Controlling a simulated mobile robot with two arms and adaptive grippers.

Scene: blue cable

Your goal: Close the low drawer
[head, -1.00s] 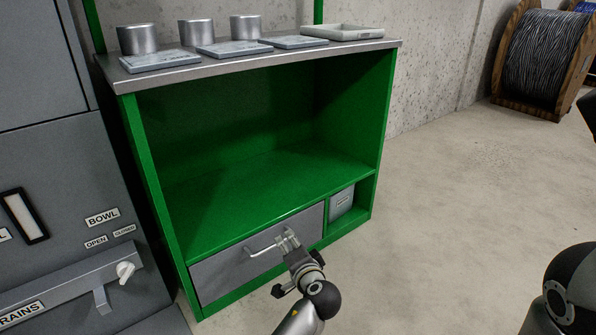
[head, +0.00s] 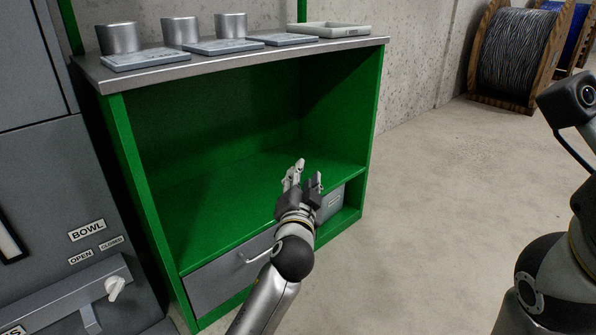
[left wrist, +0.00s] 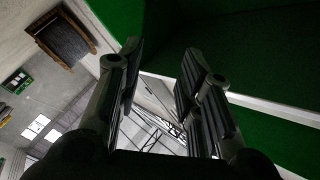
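The low drawer (head: 215,278) has a grey front at the bottom left of the green cabinet. The front looks about flush with the green frame, but my left arm hides its right part. Its metal bar handle (head: 256,256) shows just left of my arm. My left gripper (head: 308,170) is above and right of the handle, in front of the cabinet's open shelf. Its fingers are apart and empty. The left wrist view also shows the fingers apart (left wrist: 160,52), with nothing between them. My right arm shows at the right edge, but its gripper is not seen.
The green cabinet (head: 133,180) has a metal top with several cups and flat plates, and a shallow tray (head: 330,29). A grey machine stands at left. The floor (head: 420,220) at right is clear.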

